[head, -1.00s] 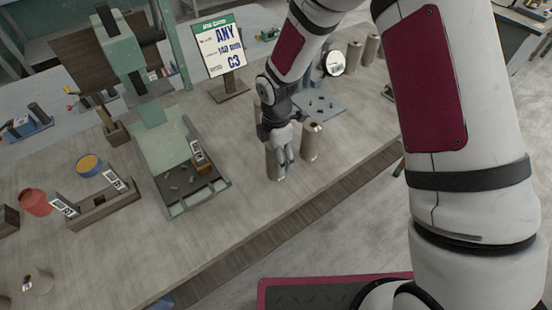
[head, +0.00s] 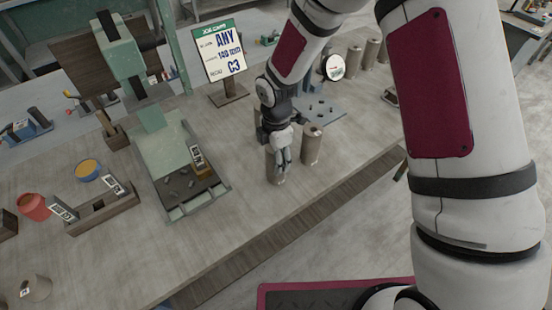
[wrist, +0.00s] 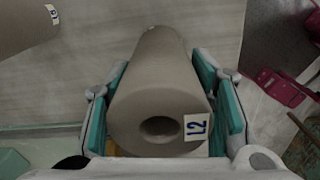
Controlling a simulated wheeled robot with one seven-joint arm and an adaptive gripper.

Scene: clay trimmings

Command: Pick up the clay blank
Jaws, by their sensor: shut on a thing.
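The clay blank (wrist: 158,85) is a grey-brown cylinder with a round hole in its near end and a white label reading L2. In the wrist view it lies between the teal pads of my gripper (wrist: 168,108), which is shut on it from both sides. In the head view my gripper (head: 281,152) is at the upper part of this blank (head: 275,173), which is upright and partly hidden by the fingers. I cannot tell whether its base touches the bench.
Another clay blank (head: 312,146) stands close on the right, and a labelled blank (wrist: 24,26) shows at the wrist view's upper left. A grey plate (head: 322,111) lies behind. A job card (head: 222,52) and a green-grey tray device (head: 160,150) stand left. The bench front is clear.

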